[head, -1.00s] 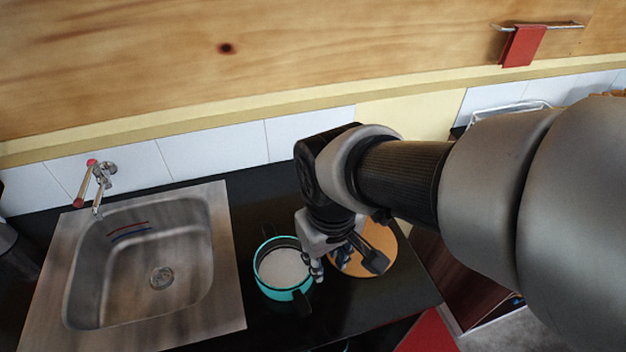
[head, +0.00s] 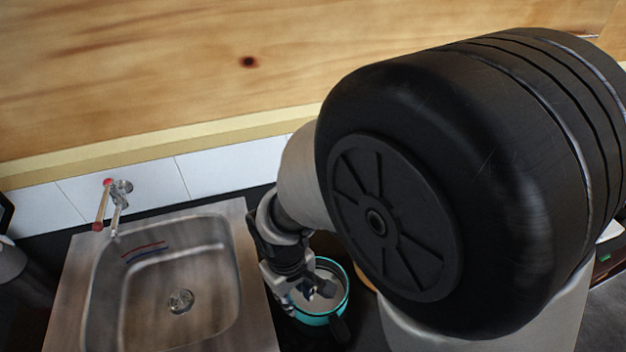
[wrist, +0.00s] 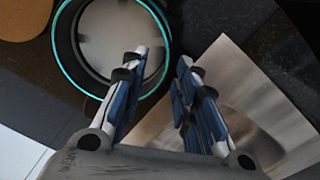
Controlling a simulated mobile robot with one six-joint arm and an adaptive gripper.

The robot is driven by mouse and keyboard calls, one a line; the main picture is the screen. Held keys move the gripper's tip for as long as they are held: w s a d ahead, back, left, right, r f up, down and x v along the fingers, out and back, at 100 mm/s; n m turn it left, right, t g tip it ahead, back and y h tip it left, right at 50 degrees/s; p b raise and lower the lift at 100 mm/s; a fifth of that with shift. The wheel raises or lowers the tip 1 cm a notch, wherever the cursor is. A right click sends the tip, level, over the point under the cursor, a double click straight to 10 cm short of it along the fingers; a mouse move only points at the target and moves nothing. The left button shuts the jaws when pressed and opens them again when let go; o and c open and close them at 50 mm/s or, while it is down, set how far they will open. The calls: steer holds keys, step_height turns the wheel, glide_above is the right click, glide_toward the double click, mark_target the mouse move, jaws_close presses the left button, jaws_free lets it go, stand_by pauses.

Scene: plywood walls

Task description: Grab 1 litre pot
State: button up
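The pot (head: 318,319) is teal outside with a pale inside and a dark handle, and it stands upright on the dark counter right of the sink. In the wrist view the pot (wrist: 103,35) is at the upper left, partly behind one finger. My gripper (wrist: 163,58) is open and empty, with blue-padded fingers. In that view the left finger overlaps the pot's rim and the right finger lies outside it. In the head view my gripper (head: 316,291) hangs over the pot's left part. I cannot tell whether a finger touches the rim.
A steel sink (head: 250,300) with a tap (head: 118,200) lies left of the pot. A round wooden board (wrist: 25,18) is beside the pot, mostly hidden in the head view by my arm. A tiled, wood-panelled wall (head: 150,70) stands behind the counter.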

mark_target(296, 307)
steer(key=shift+f+b, duration=1.25)
steer(key=shift+f, duration=1.8)
steer(key=shift+s+r, duration=0.1)
steer(key=shift+c, duration=0.3)
jaws_close()
